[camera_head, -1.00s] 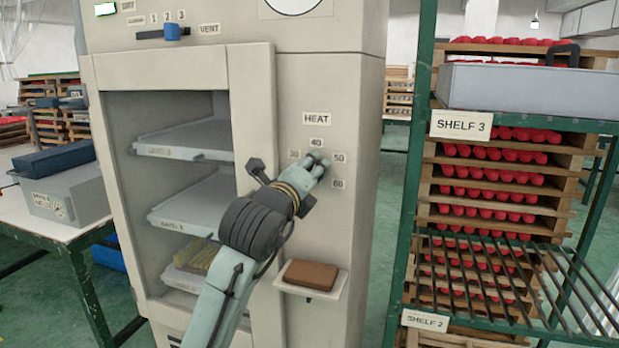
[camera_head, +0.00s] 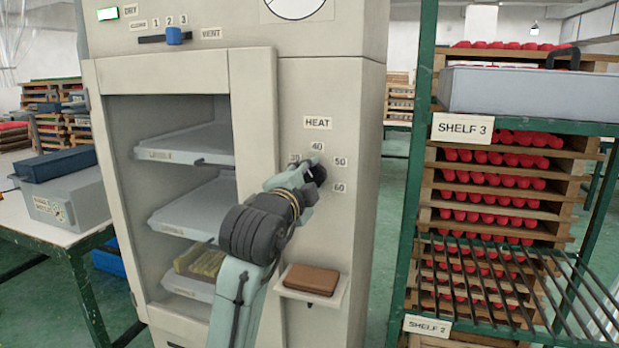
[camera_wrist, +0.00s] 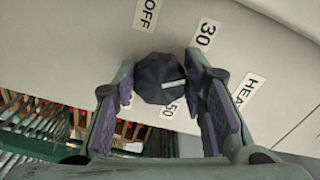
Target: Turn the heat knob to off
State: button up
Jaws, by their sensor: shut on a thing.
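The dark, faceted heat knob (camera_wrist: 160,77) is on the front of the cream cabinet, and it also shows in the head view (camera_head: 316,173). My gripper (camera_wrist: 157,88) is shut on it, one finger at each side. In the wrist view the knob has a pale pointer mark near its lower right edge; I cannot tell exactly which label it points to. The OFF label (camera_wrist: 147,14) and the 30 label (camera_wrist: 205,33) are visible there, and the 50 label is partly covered. In the head view my gripper (camera_head: 308,181) hides the OFF label.
The cabinet (camera_head: 335,100) has an open left compartment with trays and a vent slider (camera_head: 173,36) above. A small ledge with a brown block (camera_head: 311,279) juts out below the knob. A green rack (camera_head: 412,190) stands right; a table with grey boxes stands left.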

jog(key=n+p, duration=0.1)
jog(key=n, duration=0.4)
jog(key=shift+n, duration=0.3)
jog(key=n+p, duration=0.1)
jog(key=n, duration=0.2)
jog(key=shift+d+f+n, duration=0.1)
jog(key=shift+d+n, duration=0.05)
jog(key=shift+n, duration=0.15)
jog(key=n+p, duration=0.2)
jog(key=n, duration=0.2)
jog(key=shift+s+d+p, duration=0.1)
jog(key=shift+d+p, duration=0.05)
jog(key=shift+p, duration=0.15)
jog(key=shift+f+n+p, duration=0.1)
jog(key=shift+n+p, duration=0.7)
jog(key=shift+n, duration=1.2)
jog(key=o, duration=1.2)
jog(key=shift+c, duration=0.2)
